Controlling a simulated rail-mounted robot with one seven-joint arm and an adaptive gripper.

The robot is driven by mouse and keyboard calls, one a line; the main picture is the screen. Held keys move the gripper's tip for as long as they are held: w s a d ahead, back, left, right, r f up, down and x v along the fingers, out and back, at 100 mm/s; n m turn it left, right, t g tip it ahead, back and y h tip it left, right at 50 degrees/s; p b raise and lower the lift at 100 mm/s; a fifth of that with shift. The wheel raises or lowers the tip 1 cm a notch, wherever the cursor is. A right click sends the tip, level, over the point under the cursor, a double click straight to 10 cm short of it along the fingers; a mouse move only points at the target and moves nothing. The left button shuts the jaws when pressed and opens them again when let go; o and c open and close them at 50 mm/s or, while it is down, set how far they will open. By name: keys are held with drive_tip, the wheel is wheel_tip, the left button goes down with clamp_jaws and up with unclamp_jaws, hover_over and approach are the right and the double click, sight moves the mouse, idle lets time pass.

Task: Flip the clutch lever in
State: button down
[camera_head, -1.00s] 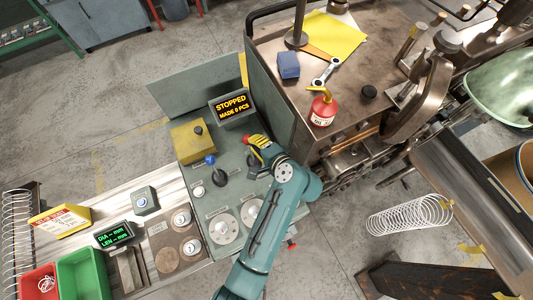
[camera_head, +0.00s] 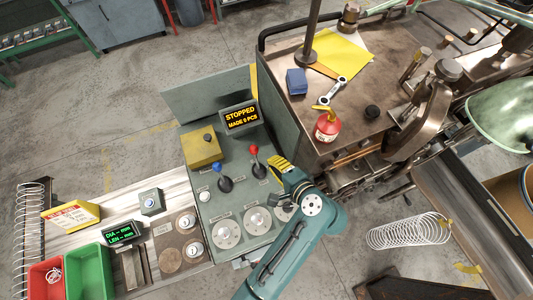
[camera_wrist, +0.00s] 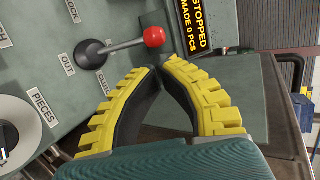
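The clutch lever, with a red knob (camera_head: 254,150) on a metal rod and a black round base, stands on the green control panel (camera_head: 205,226). In the wrist view its red knob (camera_wrist: 154,37) is just beyond my fingertips, with the rod running left to the base near the labels "OUT" and a partly hidden "CLUT…". My gripper (camera_head: 272,158) is to the right of the lever, apart from it. In the wrist view my gripper's yellow ribbed fingers (camera_wrist: 162,66) meet at the tips with nothing between them.
A blue-knobbed lever (camera_head: 217,168) stands left of the red one. A display (camera_head: 241,117) reads "STOPPED, MADE 0 PCS". Dials (camera_head: 257,220) lie below.

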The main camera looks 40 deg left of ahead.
drive_tip(key=v, duration=0.6)
drive_tip(key=shift+a+r+b, duration=0.1)
drive_tip(key=shift+r+b, duration=0.1)
drive_tip(key=shift+b, duration=0.1)
